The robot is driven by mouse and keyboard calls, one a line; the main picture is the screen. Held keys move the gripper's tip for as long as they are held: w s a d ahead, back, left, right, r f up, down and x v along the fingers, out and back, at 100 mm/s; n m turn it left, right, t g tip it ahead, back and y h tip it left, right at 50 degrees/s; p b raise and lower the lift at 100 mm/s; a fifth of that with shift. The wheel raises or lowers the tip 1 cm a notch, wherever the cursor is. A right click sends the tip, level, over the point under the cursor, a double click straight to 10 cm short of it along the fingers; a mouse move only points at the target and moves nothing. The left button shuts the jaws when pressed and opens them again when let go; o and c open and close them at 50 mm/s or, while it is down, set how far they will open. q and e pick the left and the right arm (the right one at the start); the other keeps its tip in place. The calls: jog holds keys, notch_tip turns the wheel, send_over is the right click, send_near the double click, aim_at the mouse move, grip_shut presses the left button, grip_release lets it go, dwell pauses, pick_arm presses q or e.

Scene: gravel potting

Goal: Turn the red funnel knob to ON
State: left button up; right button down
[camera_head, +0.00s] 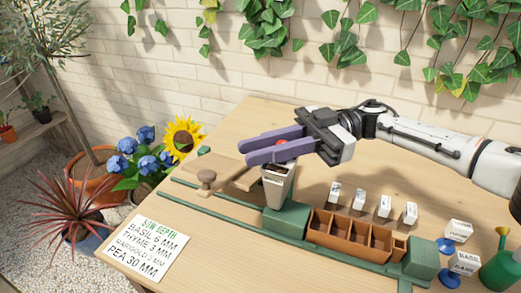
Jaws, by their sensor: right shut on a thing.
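The funnel (278,192) is a pale, tapered hopper with dark material in its top, standing by a green block on the table. A small bit of the red knob (281,142) shows between the purple fingers of my right gripper (262,148). My right gripper is shut on the knob, just above the funnel's rim. The fingers hide most of the knob, and I cannot tell which way it is turned or read any ON mark. My left gripper is not in view.
A brown compartment tray (352,236) sits right of the funnel between green blocks (287,219). Small white labelled blocks (359,196) stand behind it.

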jog(key=shift+w+d+r, duration=0.1)
jog(key=shift+r, duration=0.05)
jog(key=c, duration=1.6)
grip_release()
jog(key=shift+b+v, duration=1.35)
jog(key=shift+v, duration=3.8)
